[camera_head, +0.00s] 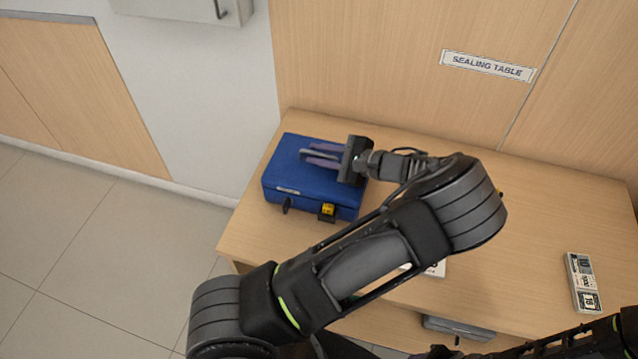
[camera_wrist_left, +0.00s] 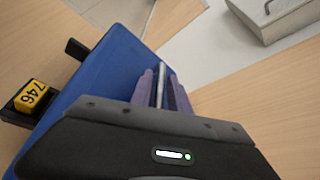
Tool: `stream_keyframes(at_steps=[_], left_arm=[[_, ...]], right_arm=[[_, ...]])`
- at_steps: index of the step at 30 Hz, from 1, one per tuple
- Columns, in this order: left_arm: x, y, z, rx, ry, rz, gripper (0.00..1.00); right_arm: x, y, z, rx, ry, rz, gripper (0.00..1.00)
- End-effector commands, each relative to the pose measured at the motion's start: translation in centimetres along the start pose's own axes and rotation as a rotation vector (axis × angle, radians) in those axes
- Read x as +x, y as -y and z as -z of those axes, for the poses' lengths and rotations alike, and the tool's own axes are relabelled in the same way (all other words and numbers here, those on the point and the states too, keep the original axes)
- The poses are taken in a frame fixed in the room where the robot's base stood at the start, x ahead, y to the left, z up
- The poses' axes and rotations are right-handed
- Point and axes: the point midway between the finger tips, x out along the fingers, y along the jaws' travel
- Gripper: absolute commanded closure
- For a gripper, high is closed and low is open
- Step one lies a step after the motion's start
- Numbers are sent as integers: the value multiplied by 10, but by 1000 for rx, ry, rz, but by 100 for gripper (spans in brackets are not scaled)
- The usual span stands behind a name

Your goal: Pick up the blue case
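The blue case (camera_head: 312,188) lies flat at the left end of the wooden table, with dark latches and a yellow tag (camera_head: 327,209) on its front side. Its grey handle (camera_head: 308,152) is on top. My left gripper (camera_head: 322,155) reaches over the case from the right, with one finger on each side of the handle. In the left wrist view the handle (camera_wrist_left: 161,84) stands closely between the two purple-grey fingers, which look shut on it. The case (camera_wrist_left: 105,70) and the tag, reading 746 (camera_wrist_left: 31,96), also show there. Only dark parts of my right arm show at bottom right.
The table (camera_head: 560,210) is clear to the right of my left arm, except for a small labelled device (camera_head: 583,283). A white item (camera_head: 436,268) is partly hidden under my left arm. A panel with a "SEALING TABLE" sign (camera_head: 487,66) stands behind.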

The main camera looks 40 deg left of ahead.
Motion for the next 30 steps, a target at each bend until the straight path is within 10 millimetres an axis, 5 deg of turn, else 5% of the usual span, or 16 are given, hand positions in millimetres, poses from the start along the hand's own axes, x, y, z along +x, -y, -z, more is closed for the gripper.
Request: stream_keyframes(at_steps=[8,16,30], left_arm=[[0,0,0,0,0,0,78],[0,0,0,0,0,0,100],[0,0,0,0,0,0,100]], right_arm=[[0,0,0,0,0,0,64],[0,0,0,0,0,0,64],[0,0,0,0,0,0,64]])
